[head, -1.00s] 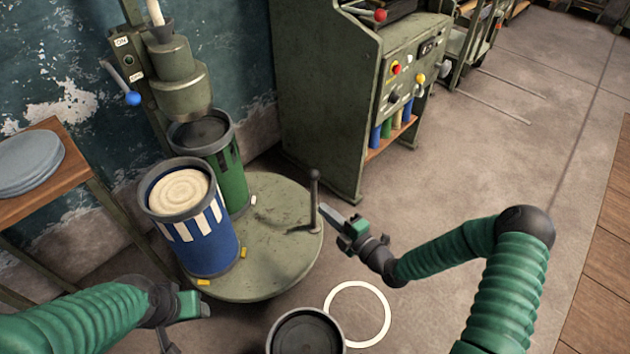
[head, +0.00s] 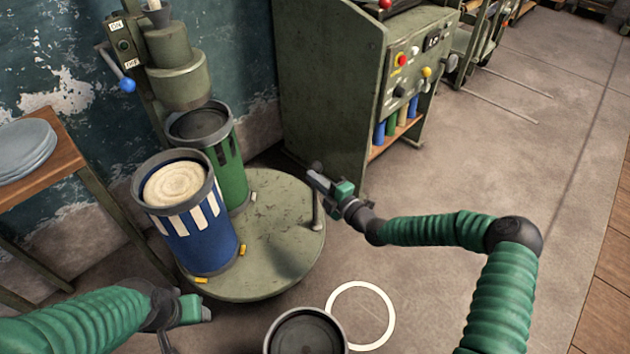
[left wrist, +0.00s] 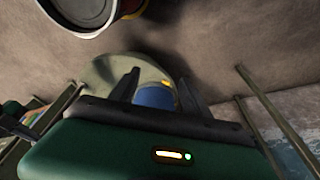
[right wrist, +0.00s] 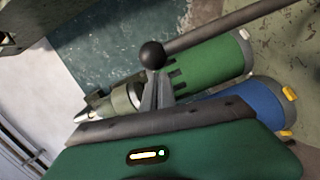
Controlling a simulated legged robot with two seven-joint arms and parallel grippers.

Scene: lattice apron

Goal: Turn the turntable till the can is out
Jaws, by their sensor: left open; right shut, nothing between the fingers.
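The round green-grey turntable (head: 270,262) carries a blue can (head: 188,252) with white stripes and a cream filling at its front left. A green can (head: 232,180) stands behind it, below the press head (head: 180,80). A dark upright handle (head: 317,212) with a ball knob rises at the turntable's right edge. My right gripper (head: 316,180) is shut and empty, its tip close to the handle just below the knob. In the right wrist view the knob (right wrist: 152,55) shows just beyond the fingers; contact is unclear. My left gripper (head: 203,309) is open and empty, left of the turntable's front.
A dark open can (head: 305,345) stands in front of the turntable, beside a white ring (head: 388,310) on the floor. A green control cabinet (head: 330,90) stands behind. A wooden table (head: 60,180) with grey discs is at left. Floor to the right is clear.

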